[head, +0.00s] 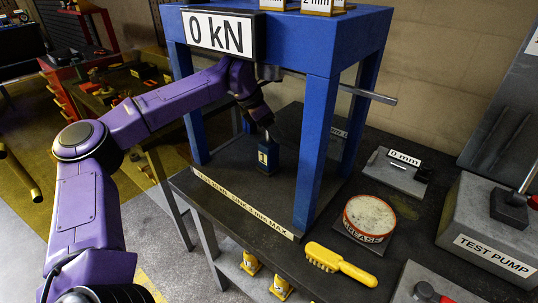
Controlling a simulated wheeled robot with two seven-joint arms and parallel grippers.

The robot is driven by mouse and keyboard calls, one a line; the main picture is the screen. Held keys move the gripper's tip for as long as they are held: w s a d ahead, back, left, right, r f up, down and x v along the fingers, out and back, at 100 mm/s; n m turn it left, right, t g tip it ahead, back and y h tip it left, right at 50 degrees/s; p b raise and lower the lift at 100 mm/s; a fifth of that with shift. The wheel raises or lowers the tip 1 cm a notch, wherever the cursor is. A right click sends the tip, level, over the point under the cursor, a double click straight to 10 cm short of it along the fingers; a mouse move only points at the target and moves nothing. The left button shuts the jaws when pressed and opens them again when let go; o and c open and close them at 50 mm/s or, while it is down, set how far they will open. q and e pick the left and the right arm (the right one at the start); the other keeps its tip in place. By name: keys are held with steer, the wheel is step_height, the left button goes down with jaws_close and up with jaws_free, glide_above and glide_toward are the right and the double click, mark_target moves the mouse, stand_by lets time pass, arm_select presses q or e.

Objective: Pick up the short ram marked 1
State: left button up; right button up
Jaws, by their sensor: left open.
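My right gripper is not in view.
The frame's blue legs stand close around the ram, and a "0 kN" display (219,33) hangs above. A grease tin (369,217), yellow brush (340,264), "0 mm" gauge (398,172) and test pump (490,235) lie to the right. Yellow pieces (251,263) sit below the bench edge.

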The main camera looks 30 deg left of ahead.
arm_select(q)
steer(key=shift+a, duration=0.1)
steer(key=c, duration=1.2)
steer(key=shift+r, duration=0.1)
jaws_close()
steer(key=shift+r, duration=0.1)
